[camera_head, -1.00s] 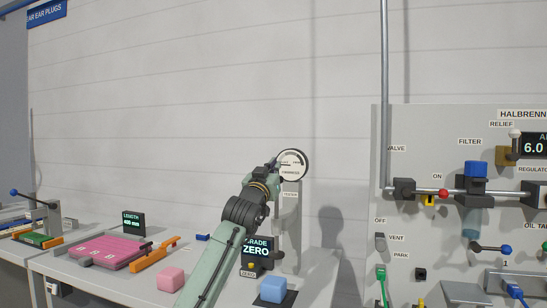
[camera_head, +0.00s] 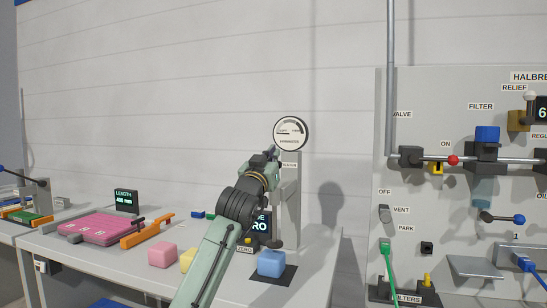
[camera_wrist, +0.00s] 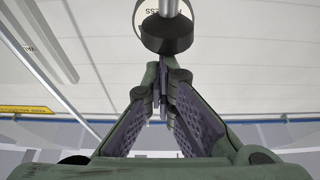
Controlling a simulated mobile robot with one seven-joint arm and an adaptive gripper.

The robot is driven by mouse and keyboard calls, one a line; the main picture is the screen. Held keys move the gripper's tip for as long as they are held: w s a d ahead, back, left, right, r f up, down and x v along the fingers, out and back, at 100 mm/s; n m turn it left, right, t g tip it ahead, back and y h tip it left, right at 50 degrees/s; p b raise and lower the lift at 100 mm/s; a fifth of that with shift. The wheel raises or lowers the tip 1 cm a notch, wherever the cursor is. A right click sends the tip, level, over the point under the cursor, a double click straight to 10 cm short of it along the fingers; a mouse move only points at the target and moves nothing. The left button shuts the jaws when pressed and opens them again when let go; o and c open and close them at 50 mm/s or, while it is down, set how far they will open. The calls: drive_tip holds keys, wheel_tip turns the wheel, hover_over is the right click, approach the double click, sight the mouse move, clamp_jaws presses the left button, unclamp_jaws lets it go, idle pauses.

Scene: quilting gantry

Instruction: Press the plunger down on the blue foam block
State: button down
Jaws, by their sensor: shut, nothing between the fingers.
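The blue foam block (camera_head: 271,263) sits on a dark pad on the bench in the head view. A dark round plunger foot (camera_head: 275,243) is just above its top; I cannot tell whether they touch. My gripper (camera_head: 272,154) is shut and empty, high at the tester's column in front of the gauge. In the wrist view my fingers (camera_wrist: 165,82) are together, and a dark round disc on a silver rod (camera_wrist: 166,33) is just beyond their tips. Which end of the plunger this is, and whether my fingers touch it, is unclear. My arm hides part of the tester.
The round gauge (camera_head: 291,133) tops the tester's grey column (camera_head: 291,185). A pink block (camera_head: 162,254) and a yellow block (camera_head: 187,260) lie left of my arm, near an orange-handled tool (camera_head: 146,232). A valve panel (camera_head: 450,210) stands at right. The grade display (camera_head: 263,226) is partly hidden.

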wheel_tip(320, 180, down, 4)
drive_tip(key=shift+s+f+b, duration=0.1)
drive_tip(key=shift+f+b, duration=0.15)
drive_tip(key=shift+b, duration=0.25)
drive_tip(key=shift+f, duration=0.15)
idle(0.3)
wheel_tip(320, 180, up, 5)
drive_tip(key=p, duration=0.4)
drive_tip(key=b+v, duration=0.4)
drive_tip(key=v, duration=0.6)
drive_tip(key=shift+s+r+b, duration=0.25)
drive_tip(key=shift+b, duration=0.1)
drive_tip(key=shift+a, duration=0.1)
